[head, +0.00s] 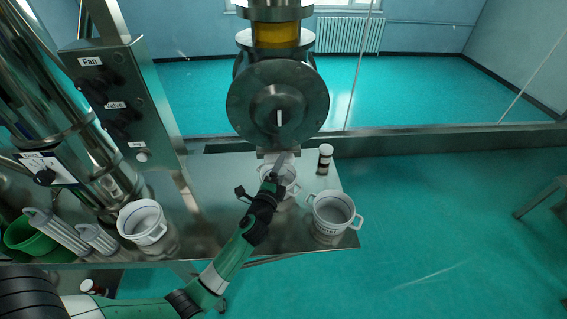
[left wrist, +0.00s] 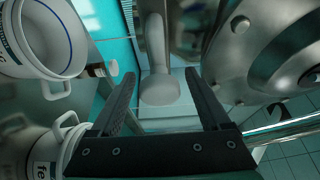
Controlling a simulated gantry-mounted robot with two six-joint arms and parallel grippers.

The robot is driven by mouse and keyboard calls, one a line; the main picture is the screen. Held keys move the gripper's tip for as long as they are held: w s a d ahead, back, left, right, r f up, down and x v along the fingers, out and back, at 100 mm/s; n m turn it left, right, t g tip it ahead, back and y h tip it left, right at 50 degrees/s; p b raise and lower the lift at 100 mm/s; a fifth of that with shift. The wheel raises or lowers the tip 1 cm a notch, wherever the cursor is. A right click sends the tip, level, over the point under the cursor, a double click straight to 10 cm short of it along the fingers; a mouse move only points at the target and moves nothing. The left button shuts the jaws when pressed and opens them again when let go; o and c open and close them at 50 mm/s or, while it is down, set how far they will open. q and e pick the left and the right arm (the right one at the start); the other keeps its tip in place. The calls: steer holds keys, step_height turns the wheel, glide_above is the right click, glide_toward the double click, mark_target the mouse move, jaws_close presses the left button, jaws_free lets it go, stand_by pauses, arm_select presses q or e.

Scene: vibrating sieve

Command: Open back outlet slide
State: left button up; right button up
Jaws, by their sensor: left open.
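The sieve (head: 277,105) is a round metal drum above the steel table. A small grey metal handle (head: 284,160), seemingly of the outlet slide, sticks out below the drum. My left gripper (head: 272,180) is just below this handle in the head view. In the left wrist view, a pale grey handle with a rounded end (left wrist: 160,90) lies between the two open black fingers of the gripper (left wrist: 160,76). The fingers stand apart on either side and nothing is clamped. My right gripper is not in view.
A white pot (head: 280,178) is partly hidden behind the gripper. Another white pot (head: 333,216) stands at the table's right corner. A dark-and-white jar (head: 325,159) stands behind it. A third white pot (head: 142,222) and a control box (head: 122,105) are on the left.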

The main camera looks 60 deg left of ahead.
arm_select(q)
steer(key=shift+x, duration=0.85)
jaws_close()
